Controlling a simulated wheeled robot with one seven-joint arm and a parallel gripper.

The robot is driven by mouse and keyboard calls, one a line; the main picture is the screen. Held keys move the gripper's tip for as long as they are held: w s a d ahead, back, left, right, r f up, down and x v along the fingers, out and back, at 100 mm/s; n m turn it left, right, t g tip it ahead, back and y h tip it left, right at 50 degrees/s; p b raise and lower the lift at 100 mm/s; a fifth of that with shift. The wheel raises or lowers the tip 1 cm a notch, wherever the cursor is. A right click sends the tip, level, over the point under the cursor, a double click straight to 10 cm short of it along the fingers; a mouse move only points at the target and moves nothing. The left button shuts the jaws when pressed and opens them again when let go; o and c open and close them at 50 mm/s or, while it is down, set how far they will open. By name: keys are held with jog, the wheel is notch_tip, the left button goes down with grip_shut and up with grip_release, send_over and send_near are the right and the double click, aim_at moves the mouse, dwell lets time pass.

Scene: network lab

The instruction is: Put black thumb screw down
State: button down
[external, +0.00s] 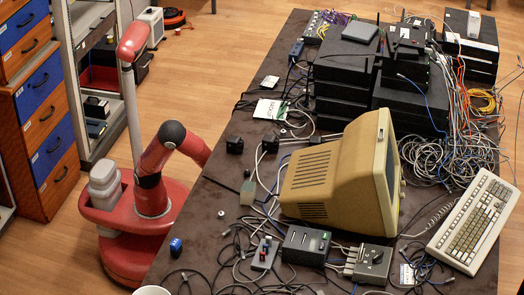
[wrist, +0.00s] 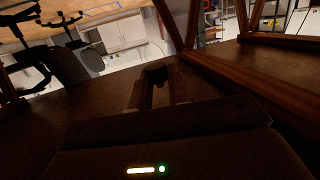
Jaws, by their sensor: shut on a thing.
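In the wrist view my gripper (wrist: 157,82) reaches forward from its dark body, with two finger shapes close together. A small dark piece, apparently the black thumb screw (wrist: 157,73), sits between the fingertips; its outline is hard to make out in the shadow. In the external view my red arm bends down at the table's left edge, and its end is hidden behind that edge, so neither the gripper nor the screw shows there.
Dark wooden beams (wrist: 215,65) stand near my gripper in the wrist view. The crowded tabletop (external: 205,215) bears a beige monitor (external: 325,180), a keyboard (external: 474,220), stacked black devices (external: 345,70) and loose cables. A blue plug (external: 176,245) lies near the left edge.

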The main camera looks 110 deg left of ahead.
jog(key=s+a+r+m+b, duration=0.1)
jog(key=s+a+r, duration=0.3)
jog(key=a+r, duration=0.15)
jog(key=s+a+r+b, duration=0.1)
jog(key=s+a+r, duration=0.25)
jog(key=a, duration=0.25)
jog(key=h, duration=0.1)
send_near(265, 104)
jog(key=w+b, duration=0.1)
jog(key=w, duration=0.2)
jog(key=w+a+b, duration=0.1)
jog(key=w, duration=0.3)
jog(key=w+b, duration=0.1)
jog(key=w, duration=0.2)
jog(key=shift+w+a+r, duration=0.15)
jog(key=shift+a+r, duration=0.1)
jog(key=shift+r, duration=0.15)
jog(key=shift+f+b, duration=0.25)
jog(key=shift+b, duration=0.2)
jog(key=shift+r, duration=0.1)
jog(key=c, duration=1.3)
grip_release()
